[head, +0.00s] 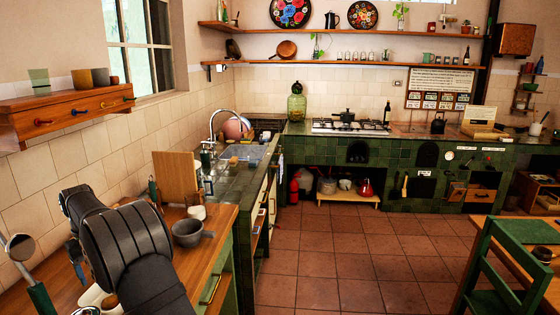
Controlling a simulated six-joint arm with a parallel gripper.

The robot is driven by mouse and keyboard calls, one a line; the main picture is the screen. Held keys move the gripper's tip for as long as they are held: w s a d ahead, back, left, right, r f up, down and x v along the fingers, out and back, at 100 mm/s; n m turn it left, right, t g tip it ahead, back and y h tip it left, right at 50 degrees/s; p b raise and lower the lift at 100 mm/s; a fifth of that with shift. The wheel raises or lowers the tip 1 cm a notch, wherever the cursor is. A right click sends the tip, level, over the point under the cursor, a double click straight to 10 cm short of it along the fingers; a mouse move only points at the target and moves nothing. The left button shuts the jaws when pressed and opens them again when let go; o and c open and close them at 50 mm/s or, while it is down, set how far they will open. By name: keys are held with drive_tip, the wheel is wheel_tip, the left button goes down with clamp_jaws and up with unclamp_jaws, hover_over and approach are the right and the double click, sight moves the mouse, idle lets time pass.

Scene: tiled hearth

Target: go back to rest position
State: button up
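The task names no object. My black arm (130,240) reaches up from the bottom left, over the wooden counter (215,250). Its thick rounded links hide part of the counter and whatever lies behind them. I see no gripper fingers in the head view, so I cannot tell whether anything is held. A grey mug (188,233) stands on the counter just right of the arm. A small white cup (197,212) stands behind it, near an upright wooden board (176,177).
A wooden wall shelf (70,112) with several cups hangs above left of the arm. A round silver object with a green handle (21,247) is at far left. A green chair (510,265) stands lower right. The tiled floor (340,260) is clear.

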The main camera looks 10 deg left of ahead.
wheel_tip(320, 180, up, 13)
wheel_tip(320, 180, down, 18)
drive_tip(key=shift+f, duration=0.1)
wheel_tip(320, 180, up, 6)
drive_tip(key=w+d+f+m, duration=0.1)
drive_tip(key=w+d+f, duration=0.1)
drive_tip(key=w+d, duration=0.2)
drive_tip(key=w+d+f+m, duration=0.1)
drive_tip(key=w+d, duration=0.3)
drive_tip(key=d, duration=0.4)
drive_tip(key=w+d+f, duration=0.3)
drive_tip(key=w+d, duration=0.1)
drive_tip(key=d, duration=0.2)
drive_tip(key=shift+w+f+m, duration=0.1)
drive_tip(key=shift+m, duration=0.3)
drive_tip(key=w+d+f+m, duration=0.1)
drive_tip(key=d+f, duration=0.4)
drive_tip(key=d, duration=0.8)
drive_tip(key=w+d+f+m, duration=0.1)
drive_tip(key=d+f+m, duration=0.2)
drive_tip(key=d, duration=0.9)
drive_tip(key=shift+d+f+m, duration=0.4)
drive_tip(key=shift+f, duration=0.5)
drive_tip(key=shift+a, duration=0.1)
